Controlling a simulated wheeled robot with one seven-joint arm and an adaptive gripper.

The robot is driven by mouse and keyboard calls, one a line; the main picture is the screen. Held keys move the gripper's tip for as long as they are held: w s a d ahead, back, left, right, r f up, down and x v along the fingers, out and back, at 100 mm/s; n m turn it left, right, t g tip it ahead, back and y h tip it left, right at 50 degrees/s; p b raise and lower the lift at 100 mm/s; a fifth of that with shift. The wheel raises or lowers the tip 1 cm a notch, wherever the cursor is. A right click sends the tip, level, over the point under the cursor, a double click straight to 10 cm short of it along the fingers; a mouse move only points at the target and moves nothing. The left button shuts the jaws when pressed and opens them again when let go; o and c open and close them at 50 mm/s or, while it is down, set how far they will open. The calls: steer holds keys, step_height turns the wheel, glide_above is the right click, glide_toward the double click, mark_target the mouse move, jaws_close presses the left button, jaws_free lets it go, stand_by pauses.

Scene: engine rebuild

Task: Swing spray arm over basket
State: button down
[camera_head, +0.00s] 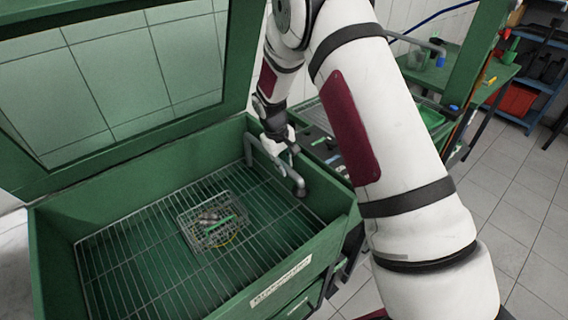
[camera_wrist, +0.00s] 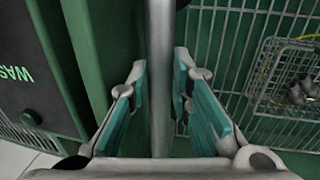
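The spray arm (camera_head: 284,169) is a grey bent pipe that rises at the back right corner of the green wash basin and runs forward along its right side, ending in a dark nozzle. The wire basket (camera_head: 212,222) sits on the basin's rack, left of the spray arm, with small parts inside; it also shows in the wrist view (camera_wrist: 290,95). In the wrist view, the pipe (camera_wrist: 161,70) passes between my teal-padded fingers (camera_wrist: 160,72), which look open, with narrow gaps beside the pipe.
The green basin (camera_head: 55,250) has a raised lid (camera_head: 110,150) with a window behind it. A wire rack (camera_head: 150,265) covers its inside. A bench (camera_head: 440,75) and shelves with a red bin (camera_head: 512,100) stand at the right. The rack around the basket is clear.

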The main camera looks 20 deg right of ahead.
steer(key=w+a+m+g+b, duration=0.2)
steer(key=a+m+b, duration=0.6)
steer(key=a, duration=1.3)
steer(key=shift+w+m+b, duration=0.2)
steer(key=shift+m+b, duration=0.2)
steer(key=shift+m, duration=1.1)
steer(key=c, duration=1.4)
jaws_free()
steer(key=shift+c, duration=0.2)
